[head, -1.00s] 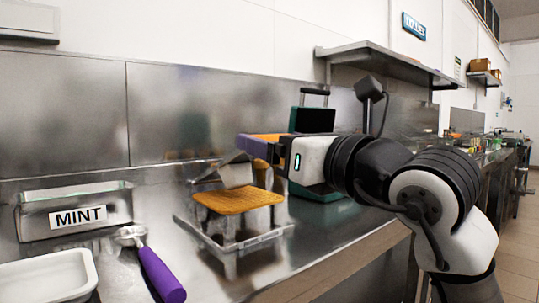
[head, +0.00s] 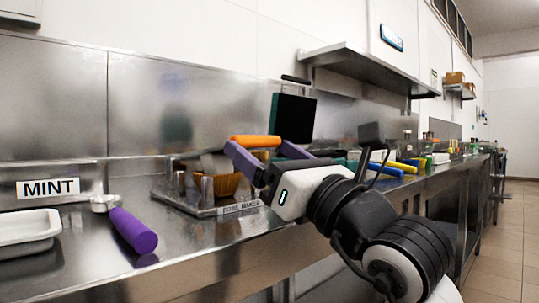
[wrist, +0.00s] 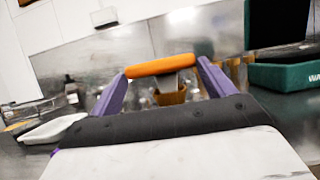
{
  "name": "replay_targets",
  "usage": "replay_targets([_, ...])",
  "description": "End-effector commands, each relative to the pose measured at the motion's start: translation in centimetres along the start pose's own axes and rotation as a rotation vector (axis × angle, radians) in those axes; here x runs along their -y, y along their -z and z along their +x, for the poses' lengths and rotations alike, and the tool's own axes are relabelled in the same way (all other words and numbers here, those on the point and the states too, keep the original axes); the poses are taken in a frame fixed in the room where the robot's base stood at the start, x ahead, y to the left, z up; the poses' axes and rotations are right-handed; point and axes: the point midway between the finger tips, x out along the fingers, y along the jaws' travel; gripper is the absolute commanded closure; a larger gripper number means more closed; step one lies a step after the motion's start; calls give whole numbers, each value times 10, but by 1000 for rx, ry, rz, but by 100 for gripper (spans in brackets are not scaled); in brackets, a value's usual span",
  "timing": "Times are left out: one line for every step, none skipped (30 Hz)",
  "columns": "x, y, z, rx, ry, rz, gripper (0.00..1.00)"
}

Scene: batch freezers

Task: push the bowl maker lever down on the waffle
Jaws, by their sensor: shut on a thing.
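The bowl maker (head: 215,208) sits on the steel counter, a metal base with short posts and a label on its front edge. Its lever has an orange handle (head: 255,141), which also shows in the wrist view (wrist: 160,65). My gripper (head: 257,147) has its purple fingers at the two ends of the handle, shut on it. The brown waffle (head: 228,185) is in the maker below the lever and looks curved like a bowl. It shows partly in the wrist view (wrist: 173,97) under the handle. My fingers and the metal press hide part of it.
A dark-screened device (head: 293,117) stands behind the maker. Several coloured-handled tools (head: 390,167) lie further right. A shelf (head: 365,66) hangs above.

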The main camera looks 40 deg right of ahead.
Motion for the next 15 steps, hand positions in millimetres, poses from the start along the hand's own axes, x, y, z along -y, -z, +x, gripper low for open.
replay_targets([0,2,1,-4,-1,2,59])
replay_targets([0,2,2,-4,-1,2,59])
replay_targets([0,2,2,-4,-1,2,59])
replay_targets([0,2,2,-4,-1,2,59])
replay_targets([0,2,2,-4,-1,2,59])
replay_targets([0,2,2,-5,-1,2,17])
replay_targets([0,2,2,-5,-1,1,13])
replay_targets([0,1,2,-4,-1,2,9])
replay_targets([0,1,2,-4,0,1,4])
replay_targets([0,1,1,-4,0,1,0])
replay_targets([0,1,1,-3,0,1,0])
replay_targets([0,1,1,-3,0,1,0])
replay_targets([0,1,1,-3,0,1,0])
replay_targets([0,1,1,-3,0,1,0])
replay_targets([0,1,1,-2,0,1,0])
